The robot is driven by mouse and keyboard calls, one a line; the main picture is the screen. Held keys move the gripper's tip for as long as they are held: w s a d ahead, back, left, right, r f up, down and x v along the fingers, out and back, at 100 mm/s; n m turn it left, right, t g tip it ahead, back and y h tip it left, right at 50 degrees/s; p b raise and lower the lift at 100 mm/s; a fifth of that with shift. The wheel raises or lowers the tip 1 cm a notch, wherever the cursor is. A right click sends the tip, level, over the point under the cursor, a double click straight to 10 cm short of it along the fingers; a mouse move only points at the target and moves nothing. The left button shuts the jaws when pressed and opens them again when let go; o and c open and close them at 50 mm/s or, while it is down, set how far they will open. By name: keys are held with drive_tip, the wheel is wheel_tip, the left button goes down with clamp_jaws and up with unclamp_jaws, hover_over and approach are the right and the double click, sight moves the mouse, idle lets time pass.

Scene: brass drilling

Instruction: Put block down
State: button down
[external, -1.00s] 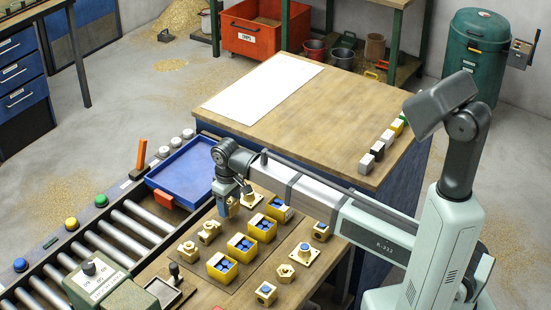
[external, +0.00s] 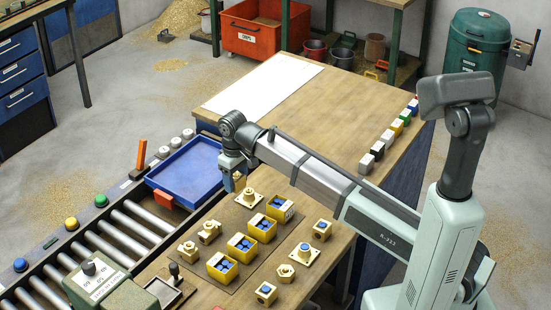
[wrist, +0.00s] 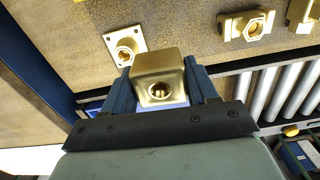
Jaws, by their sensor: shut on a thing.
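My gripper (wrist: 158,88) is shut on a brass block (wrist: 158,66) with a round hole in its face, seen between the two blue fingers in the wrist view. In the external view my gripper (external: 229,180) hangs above the wooden bench edge, beside the right side of the blue tray (external: 160,190). The block is hard to make out there. A brass flanged fitting (external: 249,198) stands just right of the gripper; it also shows beyond the block in the wrist view (wrist: 125,44). I cannot tell the block's height above the bench.
Several yellow bins (external: 221,267) with blue contents and other brass fittings (external: 187,251) stand on the mat. The roller conveyor (external: 130,228) runs along the left. A row of coloured blocks (external: 389,136) lines the back table's right edge. The white sheet (external: 262,88) is bare.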

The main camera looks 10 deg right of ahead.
drive_tip(key=w+d+r+m, duration=0.2)
drive_tip(key=w+d+m, duration=0.1)
drive_tip(key=w+d, duration=1.1)
drive_tip(key=w+d+r+m, duration=0.3)
drive_tip(key=w+d, duration=1)
drive_tip(key=d, duration=0.2)
wheel_tip(320, 180, up, 3)
drive_tip(key=n, duration=0.7)
hover_over(309, 118)
drive_tip(key=shift+f, duration=5)
drive_tip(key=shift+f, duration=0.1)
drive_tip(key=shift+c, duration=1.6)
unclamp_jaws()
